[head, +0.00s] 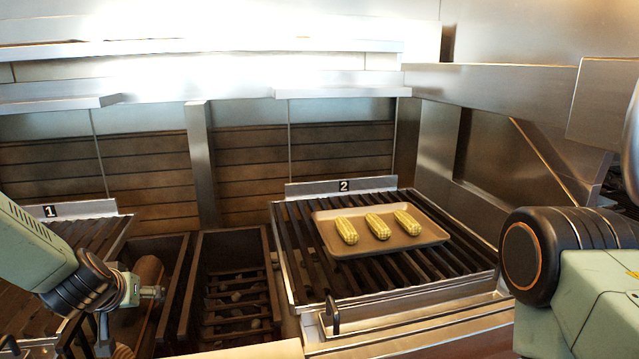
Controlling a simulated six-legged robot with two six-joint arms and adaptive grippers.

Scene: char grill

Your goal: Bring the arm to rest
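My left arm comes in from the left edge, and its wrist hangs over the front left of the grill. My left gripper (112,345) shows only in part at the bottom left, and I cannot tell whether its fingers are open or shut. My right arm (560,255) fills the right edge, bent, with a dark round joint in front of the steel wall. My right gripper is out of view.
A tan tray (400,246) with three corn cobs lies on grate 2 (300,262). Grate 1 (85,233) is at left. Between them are a slatted bin (238,295) and a compartment with a brown log-like piece (148,275) beside my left wrist.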

